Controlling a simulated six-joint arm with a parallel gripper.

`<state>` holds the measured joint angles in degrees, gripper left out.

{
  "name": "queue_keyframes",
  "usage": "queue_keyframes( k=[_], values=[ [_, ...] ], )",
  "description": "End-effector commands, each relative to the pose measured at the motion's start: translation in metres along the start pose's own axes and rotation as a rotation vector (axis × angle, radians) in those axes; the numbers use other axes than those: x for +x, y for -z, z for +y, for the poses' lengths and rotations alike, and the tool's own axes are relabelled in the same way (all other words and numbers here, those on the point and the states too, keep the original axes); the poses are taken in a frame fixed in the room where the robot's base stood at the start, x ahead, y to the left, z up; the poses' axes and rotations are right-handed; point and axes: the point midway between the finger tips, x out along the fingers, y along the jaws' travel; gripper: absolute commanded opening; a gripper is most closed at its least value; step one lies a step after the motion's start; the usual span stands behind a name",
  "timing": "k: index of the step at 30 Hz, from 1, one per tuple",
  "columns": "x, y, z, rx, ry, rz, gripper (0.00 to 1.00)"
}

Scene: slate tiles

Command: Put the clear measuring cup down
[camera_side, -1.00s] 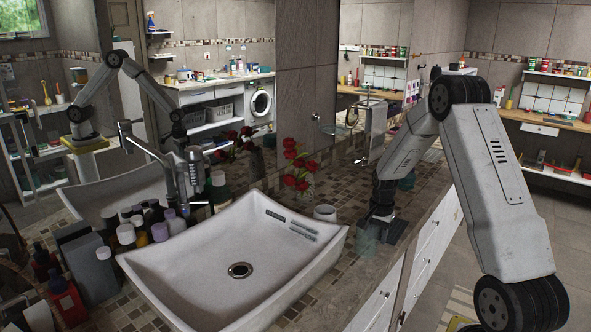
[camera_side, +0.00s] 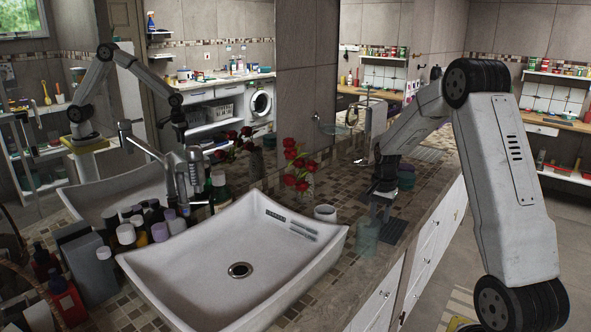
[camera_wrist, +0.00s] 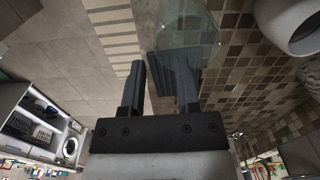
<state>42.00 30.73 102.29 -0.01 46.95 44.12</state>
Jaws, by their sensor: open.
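The clear measuring cup (camera_side: 367,238) is see-through and faintly blue-green. It stands upright on the tiled counter, to the right of the white sink, near the counter's front edge. In the wrist view the cup (camera_wrist: 188,27) shows at the top, just beyond the fingertips. My gripper (camera_side: 381,210) is above and behind the cup in the side view. In the wrist view my gripper (camera_wrist: 160,72) has its two dark fingers apart with nothing held between them.
A white sink (camera_side: 200,262) fills the counter's left part, with several bottles behind it. A small white cup (camera_side: 325,213) and red flowers (camera_side: 298,172) stand near the measuring cup.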

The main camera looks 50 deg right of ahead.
Motion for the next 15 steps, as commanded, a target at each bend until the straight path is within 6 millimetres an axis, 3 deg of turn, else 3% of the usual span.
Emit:
queue_keyframes(
  k=[15],
  values=[
    [-0.0077,0.0,0.0,0.0,0.0,0.0,0.4]
  ],
)
